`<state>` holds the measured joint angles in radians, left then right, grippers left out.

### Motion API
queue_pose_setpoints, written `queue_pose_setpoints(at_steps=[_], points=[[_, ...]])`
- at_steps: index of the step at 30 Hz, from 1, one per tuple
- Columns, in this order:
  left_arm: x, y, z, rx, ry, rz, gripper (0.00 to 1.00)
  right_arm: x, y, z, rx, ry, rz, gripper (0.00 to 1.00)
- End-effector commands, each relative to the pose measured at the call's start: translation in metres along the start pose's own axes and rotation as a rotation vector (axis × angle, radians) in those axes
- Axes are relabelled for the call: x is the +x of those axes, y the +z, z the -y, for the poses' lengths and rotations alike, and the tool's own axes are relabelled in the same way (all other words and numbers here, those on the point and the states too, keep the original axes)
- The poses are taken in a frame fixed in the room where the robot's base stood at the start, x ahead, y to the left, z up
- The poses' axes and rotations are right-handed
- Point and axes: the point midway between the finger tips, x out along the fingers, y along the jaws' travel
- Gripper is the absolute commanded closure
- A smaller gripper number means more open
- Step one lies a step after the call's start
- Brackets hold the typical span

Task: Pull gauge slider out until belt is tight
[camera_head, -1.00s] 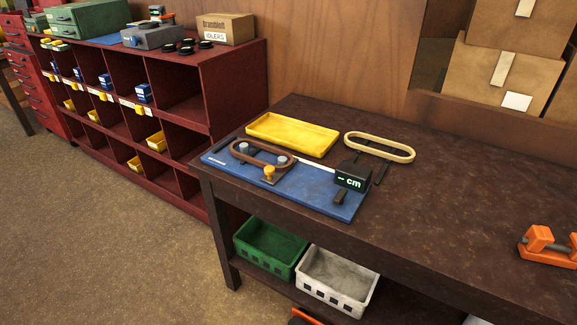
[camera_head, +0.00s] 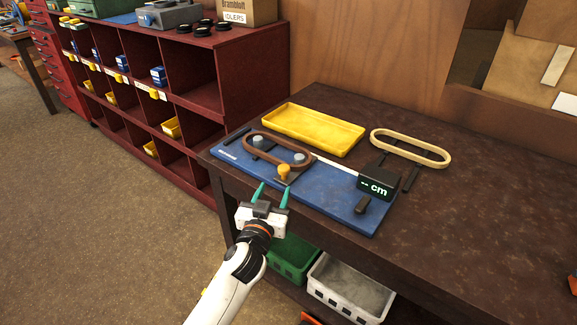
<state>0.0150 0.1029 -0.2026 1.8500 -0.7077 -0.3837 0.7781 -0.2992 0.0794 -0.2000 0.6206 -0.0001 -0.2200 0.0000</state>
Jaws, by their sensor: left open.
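The gauge is a blue board (camera_head: 325,207) lying on the workbench near its front left corner. A brown belt (camera_head: 262,138) loops around two grey pulleys on it. A black display (camera_head: 376,187) on the board's right reads "-- cm". My left gripper (camera_head: 271,187) has two teal fingers, open and empty. In the picture it is just below the knob, at the board's front edge, apart from the knob. My right gripper is not in view.
A yellow tray (camera_head: 313,130) lies behind the board, and a cream belt (camera_head: 411,147) lies to its right. Green (camera_head: 292,258) and white (camera_head: 350,287) crates stand below the bench top. The bench's right part is clear. A red shelf (camera_head: 245,95) stands at left.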

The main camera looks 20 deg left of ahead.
Motion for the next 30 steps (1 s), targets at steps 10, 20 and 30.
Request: queue_pose_setpoints(at_steps=[10,20,30], points=[[0.07,0.001,0.0,0.002,0.001,0.0,0.49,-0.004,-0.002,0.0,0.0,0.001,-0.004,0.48],[0.103,0.0,0.0,0.001,0.0,-0.001,0.49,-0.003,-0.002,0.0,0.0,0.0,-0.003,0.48],[0.105,-0.001,0.0,0.001,-0.001,-0.002,0.56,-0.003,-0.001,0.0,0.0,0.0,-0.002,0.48]])
